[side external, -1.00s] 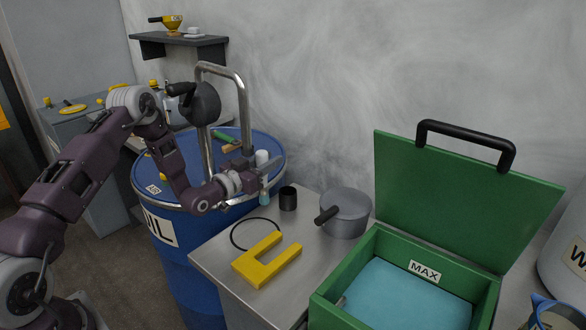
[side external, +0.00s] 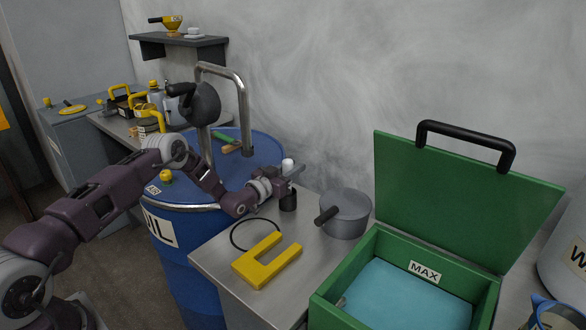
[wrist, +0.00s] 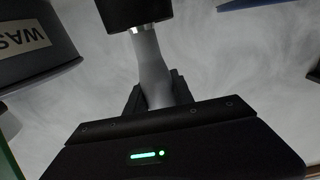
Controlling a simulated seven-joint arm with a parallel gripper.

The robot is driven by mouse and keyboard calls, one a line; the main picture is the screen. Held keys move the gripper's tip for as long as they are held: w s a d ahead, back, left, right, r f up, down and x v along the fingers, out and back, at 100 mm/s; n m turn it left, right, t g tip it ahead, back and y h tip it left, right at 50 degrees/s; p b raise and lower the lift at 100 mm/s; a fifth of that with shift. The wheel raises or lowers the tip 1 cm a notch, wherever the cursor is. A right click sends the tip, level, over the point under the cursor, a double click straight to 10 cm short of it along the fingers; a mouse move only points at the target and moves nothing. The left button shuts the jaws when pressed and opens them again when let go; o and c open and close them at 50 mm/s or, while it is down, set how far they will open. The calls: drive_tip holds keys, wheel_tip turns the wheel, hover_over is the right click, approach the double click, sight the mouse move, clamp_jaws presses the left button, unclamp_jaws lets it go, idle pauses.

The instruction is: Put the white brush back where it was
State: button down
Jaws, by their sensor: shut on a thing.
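My gripper (side external: 289,177) is shut on the white brush (side external: 288,163), whose white handle end sticks up above the fingers in the side view. A small black cup (side external: 288,202) stands on the metal table directly below my gripper. In the wrist view the pale brush handle (wrist: 150,62) runs between my fingers (wrist: 153,97) to a silver band at the mouth of the black cup (wrist: 138,12). The bristles are hidden, seemingly inside the cup. The brush looks about upright. I cannot tell whether it touches the cup's bottom.
A grey pot (side external: 346,213) stands close right of the cup. A yellow U-shaped piece (side external: 267,262) and a black ring (side external: 242,237) lie in front. An open green box (side external: 337,303) is at right; a blue drum (side external: 187,250) with a metal frame is at left.

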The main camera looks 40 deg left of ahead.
drive_tip(key=c, duration=1.1)
unclamp_jaws()
drive_tip(key=s, duration=1.2)
